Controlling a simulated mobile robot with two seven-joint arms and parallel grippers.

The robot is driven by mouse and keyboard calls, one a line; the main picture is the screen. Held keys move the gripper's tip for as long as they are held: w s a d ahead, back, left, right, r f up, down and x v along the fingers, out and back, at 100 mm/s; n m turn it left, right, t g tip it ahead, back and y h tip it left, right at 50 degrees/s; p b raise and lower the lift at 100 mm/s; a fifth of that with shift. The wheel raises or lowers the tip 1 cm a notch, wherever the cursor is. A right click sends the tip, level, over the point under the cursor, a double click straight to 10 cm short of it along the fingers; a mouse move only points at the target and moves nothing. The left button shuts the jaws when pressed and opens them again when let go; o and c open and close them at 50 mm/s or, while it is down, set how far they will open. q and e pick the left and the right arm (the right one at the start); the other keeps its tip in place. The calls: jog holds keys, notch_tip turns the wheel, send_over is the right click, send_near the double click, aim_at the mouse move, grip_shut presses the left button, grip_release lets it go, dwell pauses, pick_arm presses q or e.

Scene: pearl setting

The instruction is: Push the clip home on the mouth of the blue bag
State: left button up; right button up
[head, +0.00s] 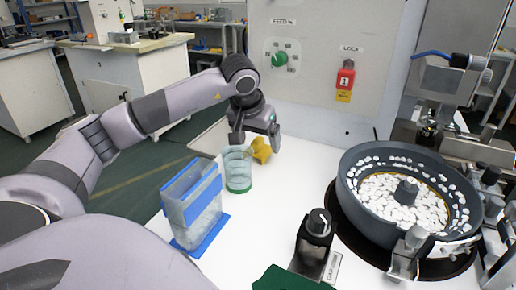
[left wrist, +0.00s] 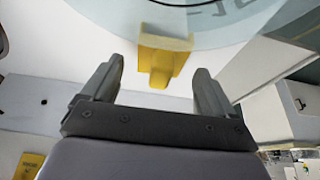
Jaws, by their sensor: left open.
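The blue bag (head: 196,212) is translucent with blue bands at its mouth and side. It stands upright on a blue base, left of a clear green-tinted jar, its mouth facing up with no clip seen on it. A yellow clip (head: 261,150) is at the right of the jar's rim; I cannot tell whether it touches the jar. My left gripper (head: 256,136) is open just above the clip. In the left wrist view the clip (left wrist: 161,57) lies ahead of the open left gripper (left wrist: 158,72), with its narrow tab towards the gap between the fingers. My right gripper is not seen.
The green-tinted jar (head: 238,170) stands close to the bag on the white table (head: 262,222). A dark bowl feeder (head: 355,205) full of white pieces stands at right. A black knob block (head: 315,245) is at the front. A panel (head: 310,75) rises behind.

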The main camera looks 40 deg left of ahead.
pick_arm(q)
jog(key=shift+x, duration=0.9)
jog(key=c, duration=1.2)
jog(key=shift+r, duration=0.1)
